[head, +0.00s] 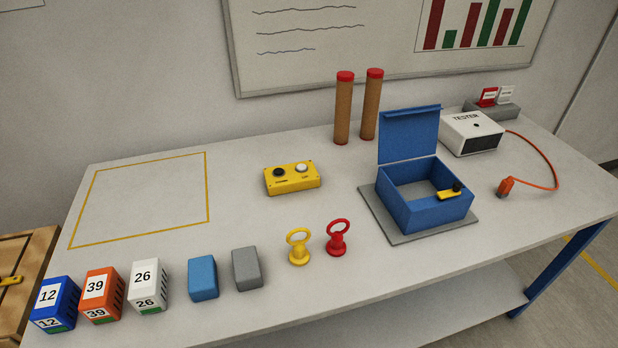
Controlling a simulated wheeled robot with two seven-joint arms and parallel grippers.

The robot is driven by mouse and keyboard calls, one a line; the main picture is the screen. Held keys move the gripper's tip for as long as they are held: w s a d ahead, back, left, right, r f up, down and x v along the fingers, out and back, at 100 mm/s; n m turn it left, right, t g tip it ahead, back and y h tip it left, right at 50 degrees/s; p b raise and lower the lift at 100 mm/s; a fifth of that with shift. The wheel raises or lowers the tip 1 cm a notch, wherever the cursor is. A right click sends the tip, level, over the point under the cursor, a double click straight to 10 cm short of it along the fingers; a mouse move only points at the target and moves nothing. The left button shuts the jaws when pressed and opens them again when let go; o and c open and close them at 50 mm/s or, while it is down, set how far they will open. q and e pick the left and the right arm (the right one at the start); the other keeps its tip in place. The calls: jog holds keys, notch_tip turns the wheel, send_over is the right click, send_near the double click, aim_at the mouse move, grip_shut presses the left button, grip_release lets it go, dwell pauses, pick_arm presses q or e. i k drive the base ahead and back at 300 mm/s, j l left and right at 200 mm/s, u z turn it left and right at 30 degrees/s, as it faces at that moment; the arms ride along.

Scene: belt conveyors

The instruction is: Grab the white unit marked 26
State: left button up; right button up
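The white unit marked 26 (147,286) stands upright near the front left edge of the table. It has 26 on its top and front faces, dark slots on its right side and a green strip at the bottom front. The orange unit marked 39 (101,296) stands just left of it, and the blue unit marked 12 (54,305) stands at the far left of the row. Neither of my grippers shows in the head view.
A plain blue block (203,278) and a grey block (247,269) stand to the right of the white unit. Yellow (299,248) and red (338,239) ring-topped pieces, a yellow button box (292,178) and an open blue box (425,208) are farther right. The yellow-outlined area (140,200) is empty.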

aim_at(148, 292)
jog(key=j+u, duration=0.1)
jog(key=u, duration=0.25)
jog(key=j+u, duration=0.15)
jog(key=u, duration=0.25)
jog(key=i+u, duration=0.1)
jog(key=u, duration=0.25)
